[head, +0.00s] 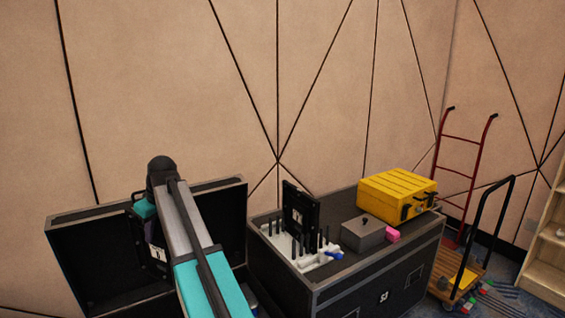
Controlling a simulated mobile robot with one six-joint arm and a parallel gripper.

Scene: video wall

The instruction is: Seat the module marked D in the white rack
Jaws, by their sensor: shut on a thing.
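The white rack (283,243) sits on top of a black flight case (350,275), with several black posts rising from it. A black module (301,211) with a white mark stands upright in the rack; I cannot read its letter for sure. My gripper (150,232) is at the left, in front of an open black case and apart from the rack. It is shut on a dark module (159,254) with a white label, mostly hidden behind my arm. Its letter is not legible.
The open black case (95,255) stands at left. A white-and-blue item (322,258) lies at the rack's front right. A grey lidded box (361,235), pink block (393,234) and yellow case (398,194) occupy the right. A red hand truck (461,176) and trolley (458,271) stand beyond.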

